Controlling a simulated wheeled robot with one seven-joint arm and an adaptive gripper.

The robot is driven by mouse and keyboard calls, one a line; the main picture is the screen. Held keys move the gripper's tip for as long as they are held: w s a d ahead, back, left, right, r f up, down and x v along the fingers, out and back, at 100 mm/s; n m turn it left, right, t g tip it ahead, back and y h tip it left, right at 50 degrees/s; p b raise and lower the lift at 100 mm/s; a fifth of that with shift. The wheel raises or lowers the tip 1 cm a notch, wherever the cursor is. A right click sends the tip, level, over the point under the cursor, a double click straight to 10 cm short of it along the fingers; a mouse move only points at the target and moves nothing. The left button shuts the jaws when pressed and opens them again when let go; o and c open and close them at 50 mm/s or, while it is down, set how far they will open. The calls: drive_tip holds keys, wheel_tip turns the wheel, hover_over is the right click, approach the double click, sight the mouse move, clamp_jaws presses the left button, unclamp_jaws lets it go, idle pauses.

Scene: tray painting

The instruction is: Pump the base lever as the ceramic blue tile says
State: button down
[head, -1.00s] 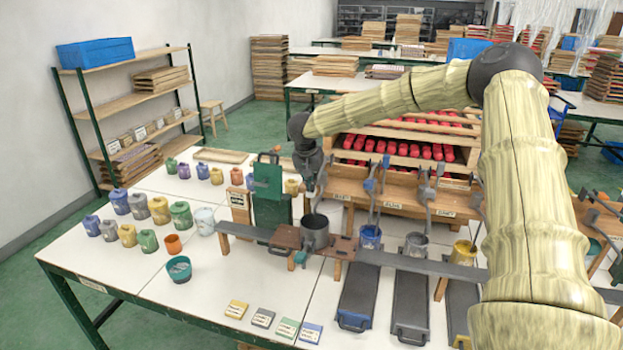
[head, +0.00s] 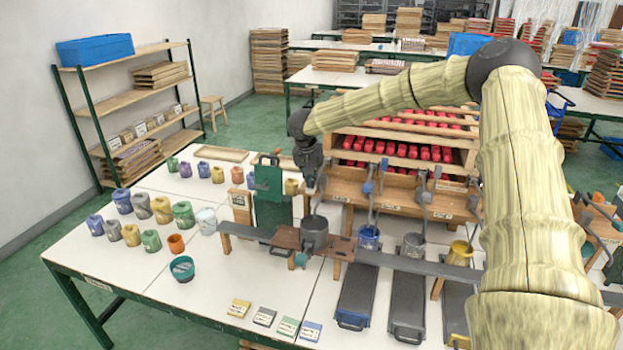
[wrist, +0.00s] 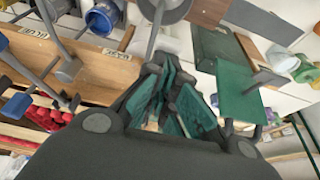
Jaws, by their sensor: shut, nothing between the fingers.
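The blue tile (head: 311,331) lies at the right end of a row of small tiles near the table's front edge; its writing is too small to read. My gripper (head: 312,191) points down, shut and empty, just behind and above the grey pot (head: 314,239) at the left end of the dispenser row. In the wrist view its green-padded fingers (wrist: 166,100) are together. A grey rod (wrist: 153,38), apparently the base lever, runs between the pot and my fingers there. My gripper hides its end, so I cannot tell whether they touch.
Levers with a blue handle (head: 368,188) and grey parts stand to the right, over a blue can (head: 369,238). A green panel (head: 270,204) stands close left of my gripper.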

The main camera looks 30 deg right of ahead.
wheel_tip(320, 180, up, 3)
drive_tip(key=shift+r+p, duration=0.2)
drive_tip(key=shift+p, duration=0.75)
drive_tip(key=shift+r, duration=1.35)
